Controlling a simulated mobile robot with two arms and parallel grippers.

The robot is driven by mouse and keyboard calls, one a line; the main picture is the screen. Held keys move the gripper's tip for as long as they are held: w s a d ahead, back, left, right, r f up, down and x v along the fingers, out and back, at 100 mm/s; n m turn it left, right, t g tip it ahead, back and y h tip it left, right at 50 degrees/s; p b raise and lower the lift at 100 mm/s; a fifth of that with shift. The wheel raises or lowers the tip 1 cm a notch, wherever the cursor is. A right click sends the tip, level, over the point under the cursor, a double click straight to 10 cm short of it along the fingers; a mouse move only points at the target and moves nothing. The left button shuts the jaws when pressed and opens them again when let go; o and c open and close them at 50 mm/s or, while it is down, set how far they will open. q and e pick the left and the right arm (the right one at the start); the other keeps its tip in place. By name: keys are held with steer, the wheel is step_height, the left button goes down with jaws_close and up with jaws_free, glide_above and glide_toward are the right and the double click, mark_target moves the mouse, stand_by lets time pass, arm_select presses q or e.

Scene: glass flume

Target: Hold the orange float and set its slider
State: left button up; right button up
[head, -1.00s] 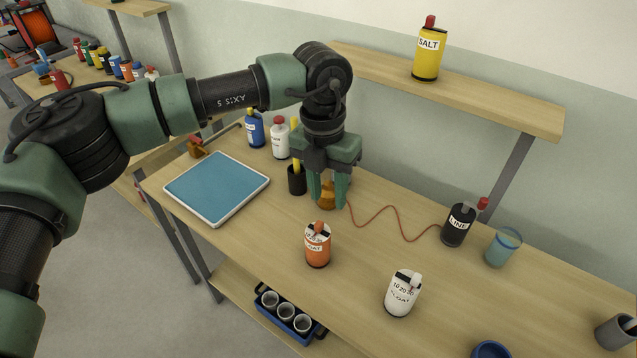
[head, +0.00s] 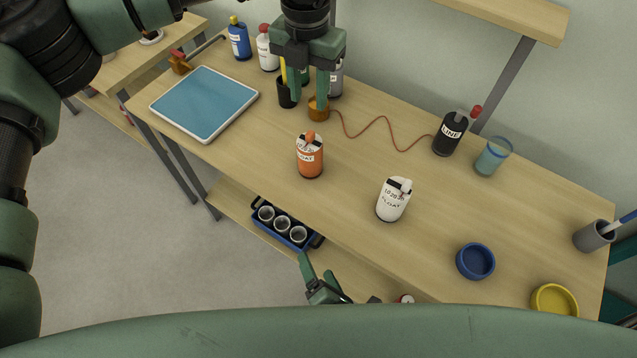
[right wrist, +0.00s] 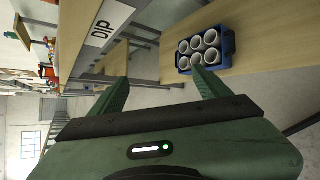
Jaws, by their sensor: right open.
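The orange float (head: 310,158) stands upright on the bench in the head view, with a white scale face and an orange slider knob (head: 309,137) on top. Where the slider sits on the scale is too small to read. My left gripper (head: 309,95) is behind it, apart from it, pointing down with its fingers apart. A small amber-brown piece (head: 319,110) with a red cord is at its fingertips; I cannot tell whether they touch. My right gripper (head: 322,279) is open and empty in front of the bench edge, also seen in the right wrist view (right wrist: 162,88).
A white float (head: 391,205) stands right of the orange one. The black LINE bottle (head: 449,135), a glass (head: 492,157), blue bowl (head: 475,261) and yellow bowl (head: 554,299) are further right. A blue crate of cups (head: 256,235) sits on the lower shelf.

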steer(key=a+r+n+t+y, duration=0.1)
steer(key=a+r+n+t, duration=0.15)
steer(key=r, duration=0.55)
steer(key=a+r+n+t+y, duration=0.1)
steer(key=a+r+n, duration=0.15)
steer(key=r, duration=0.65)
steer(key=n+t+h, duration=0.2)
steer(key=n+t, duration=0.1)
steer(key=n, duration=0.3)
glide_toward(313, 168)
steer(key=x, duration=0.5)
steer(key=shift+w+r, duration=0.1)
steer(key=shift+w, duration=0.1)
steer(key=x, duration=0.7)
steer(key=shift+w+a, duration=0.1)
steer(key=shift+w, duration=0.15)
steer(key=c, duration=1.6)
arm_select(q)
steer(key=shift+m, duration=0.5)
step_height(313, 168, down, 10)
steer(key=shift+f, duration=0.2)
